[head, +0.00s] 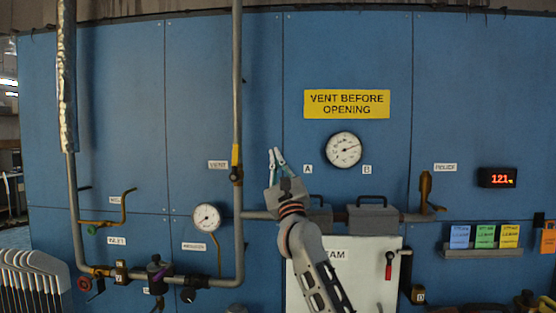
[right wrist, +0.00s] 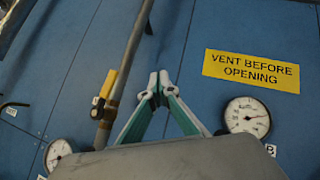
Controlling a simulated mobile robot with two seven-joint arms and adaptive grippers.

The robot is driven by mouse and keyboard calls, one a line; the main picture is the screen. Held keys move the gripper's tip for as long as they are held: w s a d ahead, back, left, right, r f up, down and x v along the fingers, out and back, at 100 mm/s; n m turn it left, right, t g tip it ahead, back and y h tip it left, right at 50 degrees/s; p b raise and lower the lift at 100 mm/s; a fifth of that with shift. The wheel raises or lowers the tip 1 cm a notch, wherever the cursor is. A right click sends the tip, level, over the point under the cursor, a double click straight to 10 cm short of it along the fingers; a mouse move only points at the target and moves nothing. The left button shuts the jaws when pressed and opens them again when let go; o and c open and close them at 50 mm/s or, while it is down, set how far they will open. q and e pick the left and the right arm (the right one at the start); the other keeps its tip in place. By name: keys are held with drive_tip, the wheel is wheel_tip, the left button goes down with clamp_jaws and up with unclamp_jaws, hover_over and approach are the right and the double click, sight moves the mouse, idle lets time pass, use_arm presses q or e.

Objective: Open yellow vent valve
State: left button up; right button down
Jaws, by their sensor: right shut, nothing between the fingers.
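The yellow vent valve handle (head: 235,155) is on the tall vertical grey pipe, beside the VENT label (head: 218,165). The handle points up, along the pipe. In the right wrist view the yellow handle (right wrist: 107,85) is left of my fingers, on the pipe. My right gripper (head: 275,152) is to the right of the handle in the head view, apart from it, with fingertips pointing up. Its fingertips (right wrist: 158,77) are together in the right wrist view, with nothing between them. My left gripper is not in view.
A yellow sign (head: 347,104) reads VENT BEFORE OPENING above a round gauge (head: 343,150). A lower gauge (head: 206,217) is left of the pipe. A grey box (head: 373,217) and a white panel (head: 392,275) are at lower right. The blue wall around the handle is mostly clear.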

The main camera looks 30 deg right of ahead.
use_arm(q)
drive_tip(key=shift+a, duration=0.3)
use_arm(e)
drive_tip(key=shift+s+f, duration=0.1)
drive_tip(key=shift+s, duration=0.5)
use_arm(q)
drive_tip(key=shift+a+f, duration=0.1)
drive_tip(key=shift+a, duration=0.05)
